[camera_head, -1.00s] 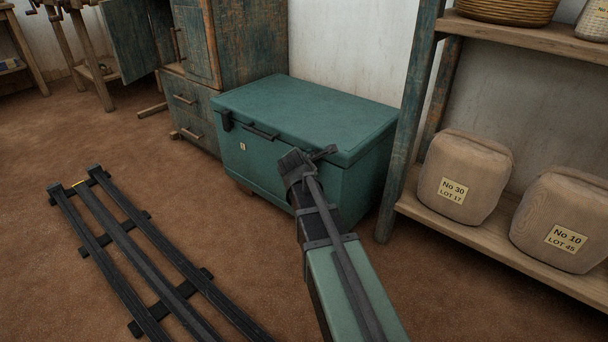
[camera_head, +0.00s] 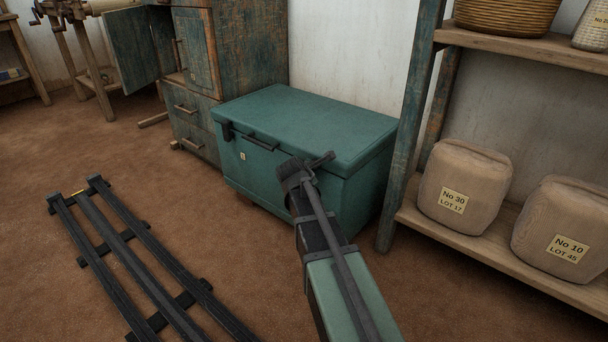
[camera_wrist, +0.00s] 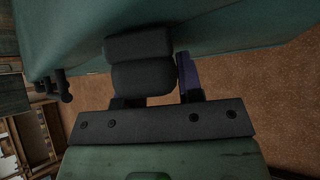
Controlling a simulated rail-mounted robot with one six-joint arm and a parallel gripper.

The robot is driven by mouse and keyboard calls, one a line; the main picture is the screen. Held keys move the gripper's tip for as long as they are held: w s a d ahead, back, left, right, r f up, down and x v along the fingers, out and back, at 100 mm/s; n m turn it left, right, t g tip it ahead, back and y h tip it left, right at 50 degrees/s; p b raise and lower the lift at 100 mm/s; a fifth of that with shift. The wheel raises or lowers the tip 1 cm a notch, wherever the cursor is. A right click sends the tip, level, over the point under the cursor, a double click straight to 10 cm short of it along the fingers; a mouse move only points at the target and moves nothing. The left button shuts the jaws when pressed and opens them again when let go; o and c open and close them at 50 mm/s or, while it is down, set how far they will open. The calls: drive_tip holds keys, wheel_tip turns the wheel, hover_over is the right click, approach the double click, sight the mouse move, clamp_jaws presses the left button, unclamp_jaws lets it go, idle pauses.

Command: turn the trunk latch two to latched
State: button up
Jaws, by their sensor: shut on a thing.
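The teal trunk (camera_head: 300,130) stands on the floor with its lid shut. One dark latch (camera_head: 227,131) hangs at the left of its front. My gripper (camera_head: 318,162) is at the right part of the front, just below the lid edge, and hides most of the latch there. In the wrist view, the trunk (camera_wrist: 235,25) fills the top, and a dark rounded latch piece (camera_wrist: 142,66) sits at my gripper (camera_wrist: 158,92), which is shut on it. The jaws partly hide the latch, so its exact angle is hard to tell.
A dark bar handle (camera_head: 262,144) is on the trunk front. A cabinet (camera_head: 205,75) with an open door stands to the left. A shelf (camera_head: 510,245) with cloth sacks is close on the right. Dark rails (camera_head: 125,255) run along the floor; the floor before the trunk is open.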

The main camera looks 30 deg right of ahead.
drive_tip(key=n+g+h+p, duration=0.1)
drive_tip(key=g, duration=0.1)
drive_tip(key=shift+w+g, duration=0.1)
drive_tip(key=shift+g, duration=0.2)
drive_tip(key=shift+n+g+h+p, duration=0.35)
drive_tip(key=shift+n+g, duration=0.45)
drive_tip(key=shift+g, duration=0.2)
drive_tip(key=o, duration=0.7)
drive_tip(key=shift+c, duration=0.2)
drive_tip(key=shift+a, duration=0.1)
